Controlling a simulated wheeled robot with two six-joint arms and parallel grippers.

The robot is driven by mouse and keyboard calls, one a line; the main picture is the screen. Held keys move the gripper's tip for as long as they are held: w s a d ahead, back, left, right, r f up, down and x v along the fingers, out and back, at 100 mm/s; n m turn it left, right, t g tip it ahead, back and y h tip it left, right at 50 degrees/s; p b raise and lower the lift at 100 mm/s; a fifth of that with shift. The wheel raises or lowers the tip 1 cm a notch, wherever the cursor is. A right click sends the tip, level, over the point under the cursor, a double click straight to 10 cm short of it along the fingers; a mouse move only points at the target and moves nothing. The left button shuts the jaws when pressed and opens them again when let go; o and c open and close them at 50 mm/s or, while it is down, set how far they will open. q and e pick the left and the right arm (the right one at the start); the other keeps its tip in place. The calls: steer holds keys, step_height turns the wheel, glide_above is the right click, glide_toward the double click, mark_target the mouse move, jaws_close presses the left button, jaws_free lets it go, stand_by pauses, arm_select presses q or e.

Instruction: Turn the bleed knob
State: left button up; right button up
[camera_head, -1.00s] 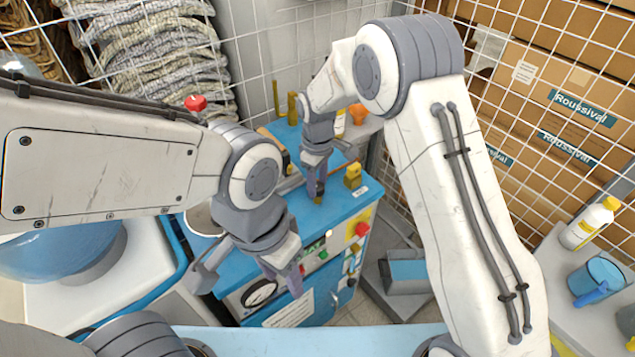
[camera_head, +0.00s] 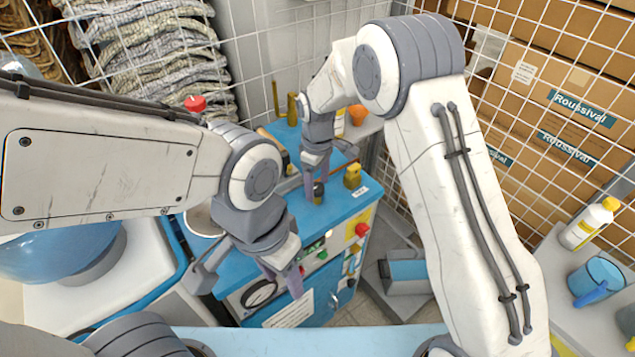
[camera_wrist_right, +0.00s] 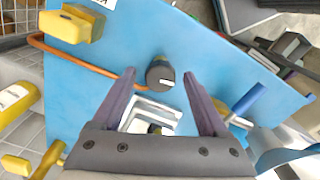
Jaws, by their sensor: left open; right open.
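The knob I take for the bleed knob is dark and round with a white mark, on the blue machine top (camera_head: 342,204). It shows in the head view (camera_head: 318,192) and in the right wrist view (camera_wrist_right: 158,70). My right gripper (camera_wrist_right: 159,78) is open above it. In the wrist view the knob appears between the two fingertips, with a visible gap on each side and no visible contact. In the head view the right gripper (camera_head: 328,172) comes down over the top. My left gripper (camera_head: 248,281) is open and empty before the machine's front.
A metal bracket (camera_wrist_right: 150,112) sits close to the knob. The front panel carries a red knob (camera_head: 362,230). A wire mesh fence and boxes (camera_head: 560,130) stand behind at right.

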mark_target(317, 188)
step_height(317, 188, up, 10)
steer(key=b, duration=0.2)
steer(key=shift+r, duration=0.2)
stand_by(0.3)
steer(key=s+a+r+m, duration=0.1)
steer(key=s+r, duration=0.1)
steer(key=s, duration=0.6)
steer(key=s+r+m, duration=0.1)
steer(key=s+r, duration=0.1)
steer(key=s, duration=0.5)
steer(key=s+d+f+m, duration=0.1)
steer(key=s+d, duration=0.1)
steer(key=s, duration=0.6)
steer(key=s+d+f+m+y, duration=0.1)
steer(key=s+d, duration=0.2)
steer(key=s, duration=0.5)
steer(key=shift+f, duration=0.3)
